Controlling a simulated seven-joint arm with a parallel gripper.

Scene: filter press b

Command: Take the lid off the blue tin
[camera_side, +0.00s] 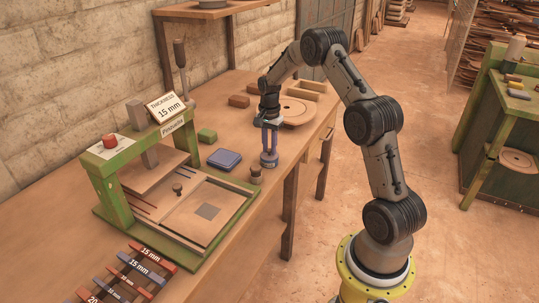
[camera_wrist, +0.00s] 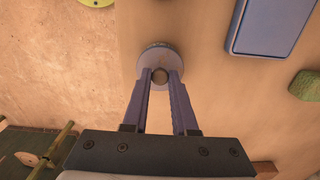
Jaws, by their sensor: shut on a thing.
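My gripper (camera_side: 269,147) points straight down over a small round blue-grey tin (camera_side: 269,160) near the front edge of the bench. In the wrist view the tin's round top (camera_wrist: 152,57) lies below the fingers. The fingertips (camera_wrist: 160,76) are closed on a small brown-grey knob at the middle of the lid. I cannot tell whether the lid sits on the tin or is raised a little. The tin's side is mostly hidden in the wrist view.
A flat blue rectangular box (camera_side: 224,159) and a green block (camera_side: 207,135) lie left of the tin. A dark knobbed pot (camera_side: 256,175) stands close in front. The green press (camera_side: 118,190) is further left. A round wooden disc (camera_side: 297,112) lies behind.

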